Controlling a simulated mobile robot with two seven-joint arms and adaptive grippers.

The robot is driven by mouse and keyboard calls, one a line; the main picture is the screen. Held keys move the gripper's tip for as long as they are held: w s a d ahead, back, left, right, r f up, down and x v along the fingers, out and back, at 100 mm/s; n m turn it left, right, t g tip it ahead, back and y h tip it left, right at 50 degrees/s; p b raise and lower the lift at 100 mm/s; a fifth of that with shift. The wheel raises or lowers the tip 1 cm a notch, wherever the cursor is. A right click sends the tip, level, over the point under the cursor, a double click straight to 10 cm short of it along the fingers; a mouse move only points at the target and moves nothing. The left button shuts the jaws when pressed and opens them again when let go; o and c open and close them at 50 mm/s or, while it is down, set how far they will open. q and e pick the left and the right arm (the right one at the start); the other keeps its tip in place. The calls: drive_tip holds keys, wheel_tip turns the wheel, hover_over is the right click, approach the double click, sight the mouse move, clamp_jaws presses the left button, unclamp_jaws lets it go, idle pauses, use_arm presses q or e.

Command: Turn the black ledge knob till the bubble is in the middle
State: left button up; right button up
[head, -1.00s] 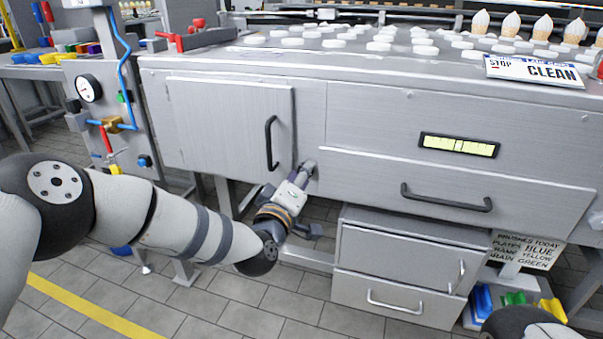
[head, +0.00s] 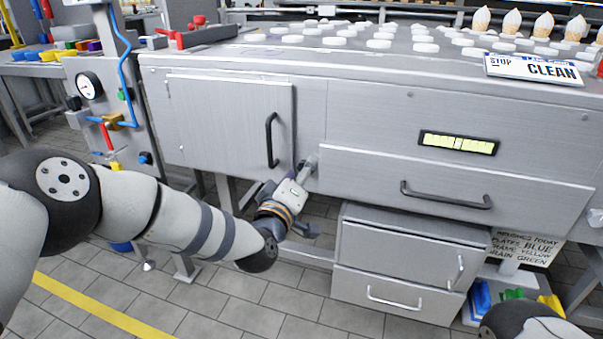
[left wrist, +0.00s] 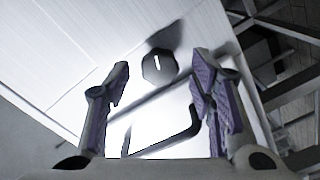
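The black knob (left wrist: 158,67) has a white mark and shows in the left wrist view, just beyond and between my left fingertips. My left gripper (left wrist: 162,84) is open there, with a purple-padded finger on each side and nothing held. In the head view my left gripper (head: 306,172) is at the cabinet front, below and right of the door handle; it hides the knob there. The level (head: 458,143) is a yellow-green strip in a black frame on the right panel. Pale marks show near its middle; the exact bubble position is too small to tell. My right gripper is out of view.
A black door handle (head: 271,140) is above left of my left gripper. A black drawer handle (head: 446,197) is to its right. A lower drawer unit (head: 400,260) stands beneath. White discs (head: 379,44) and cones (head: 512,23) are on top.

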use_arm(q)
drive_tip(key=v, duration=1.2)
